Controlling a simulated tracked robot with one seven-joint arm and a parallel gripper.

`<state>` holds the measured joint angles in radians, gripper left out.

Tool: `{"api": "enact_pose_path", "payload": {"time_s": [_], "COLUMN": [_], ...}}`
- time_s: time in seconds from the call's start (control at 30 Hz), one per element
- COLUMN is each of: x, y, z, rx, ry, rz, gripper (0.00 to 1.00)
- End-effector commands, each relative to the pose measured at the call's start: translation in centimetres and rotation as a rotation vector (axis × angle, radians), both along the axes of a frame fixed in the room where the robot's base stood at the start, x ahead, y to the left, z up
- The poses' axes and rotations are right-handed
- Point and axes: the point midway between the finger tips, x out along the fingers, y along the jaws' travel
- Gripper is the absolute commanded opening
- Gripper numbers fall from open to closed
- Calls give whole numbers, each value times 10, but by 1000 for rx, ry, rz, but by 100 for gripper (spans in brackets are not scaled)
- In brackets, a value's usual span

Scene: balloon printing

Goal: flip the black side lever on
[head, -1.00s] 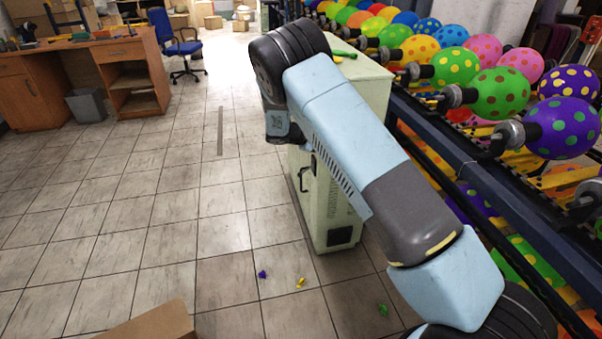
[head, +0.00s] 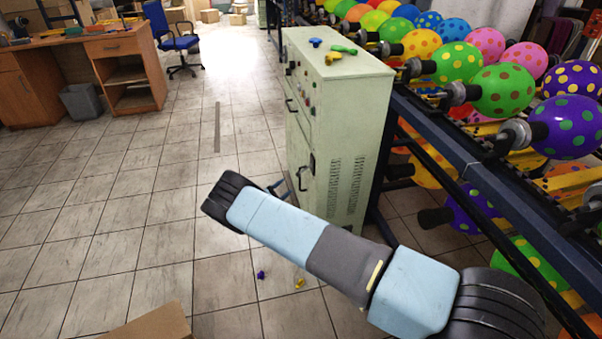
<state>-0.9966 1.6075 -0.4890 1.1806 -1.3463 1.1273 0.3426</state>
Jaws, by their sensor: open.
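A pale green control cabinet (head: 345,130) stands right of centre in the head view. Its narrow left face carries black handle-like parts, an upper one (head: 291,106) and a lower one (head: 303,177). A small black part (head: 312,164) sits at the edge near the lower one. I cannot tell which of these is the side lever or how it is set. My gripper (head: 279,188) shows only as a small dark bluish piece past my wrist, left of the cabinet's lower part. It appears open and empty. My arm hides most of it, and contact with the cabinet cannot be told.
A balloon rack (head: 470,165) borders the right. A cardboard box (head: 150,325) is at the bottom. Tiled floor (head: 120,190) on the left is clear.

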Motion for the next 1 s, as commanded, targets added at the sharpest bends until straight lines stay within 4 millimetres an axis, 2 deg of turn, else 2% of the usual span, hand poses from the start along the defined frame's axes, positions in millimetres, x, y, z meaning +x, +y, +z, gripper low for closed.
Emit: {"api": "enact_pose_path", "payload": {"time_s": [0.13,0.27,0.7,1.0], "x": [4,16,79,107], "y": [2,-5,-44,-62], "z": [-3,-3,-3,-3], "rx": [-5,-5,-4,-4], "ry": [-3,-2,-2,-1], "rz": [14,15,17,19], "gripper": [50,50,50,50]}}
